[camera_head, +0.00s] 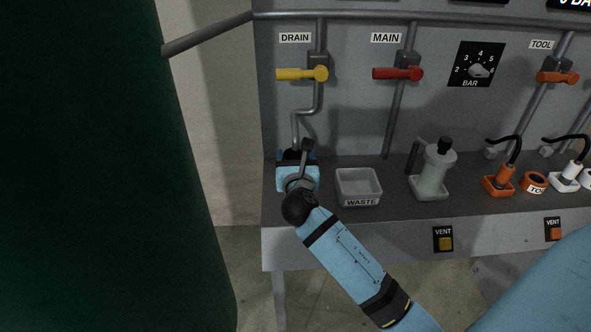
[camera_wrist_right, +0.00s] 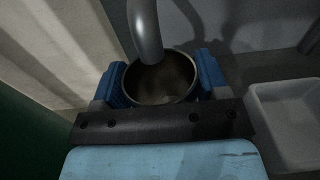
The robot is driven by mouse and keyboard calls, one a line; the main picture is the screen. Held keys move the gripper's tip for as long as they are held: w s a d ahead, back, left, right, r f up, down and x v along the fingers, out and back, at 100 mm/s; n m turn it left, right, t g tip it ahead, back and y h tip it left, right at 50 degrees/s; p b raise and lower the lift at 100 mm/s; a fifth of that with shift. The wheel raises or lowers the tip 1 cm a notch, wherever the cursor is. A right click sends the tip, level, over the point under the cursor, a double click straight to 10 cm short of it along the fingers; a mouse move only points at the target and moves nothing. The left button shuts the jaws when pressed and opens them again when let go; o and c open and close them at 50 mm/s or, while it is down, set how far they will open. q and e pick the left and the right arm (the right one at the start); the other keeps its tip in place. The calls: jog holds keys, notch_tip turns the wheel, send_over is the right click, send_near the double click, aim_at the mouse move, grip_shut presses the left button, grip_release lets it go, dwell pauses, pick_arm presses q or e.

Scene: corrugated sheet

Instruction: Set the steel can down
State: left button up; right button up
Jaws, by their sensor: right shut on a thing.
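The steel can (camera_wrist_right: 160,88), round and open at the top, sits between the two blue finger pads of my right gripper (camera_wrist_right: 163,80) in the right wrist view. The gripper is shut on it. A grey drain pipe (camera_wrist_right: 146,28) comes down over the can's mouth; I cannot tell whether they touch. The inside of the can is dim, and its base is hidden. In the head view my right gripper (camera_head: 297,160) is at the bench's left end, below the drain pipe (camera_head: 297,130), and hides the can. My left gripper is out of view.
The white WASTE tray (camera_head: 358,202) stands just right of my right gripper on the grey bench (camera_head: 390,206). A pump bottle (camera_head: 434,175) stands farther right. The yellow DRAIN valve handle (camera_head: 303,73) and red MAIN handle (camera_head: 398,73) are above. A dark green surface (camera_head: 95,180) fills the left.

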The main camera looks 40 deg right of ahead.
notch_tip(320, 180, down, 3)
jog(key=shift+f+b, duration=0.2)
jog(key=shift+b, duration=0.4)
jog(key=o, duration=1)
jog(key=shift+f, duration=0.15)
jog(key=shift+o, duration=0.2)
jog(key=shift+r, duration=0.2)
jog(key=v, duration=1.2)
jog(key=shift+p, duration=0.35)
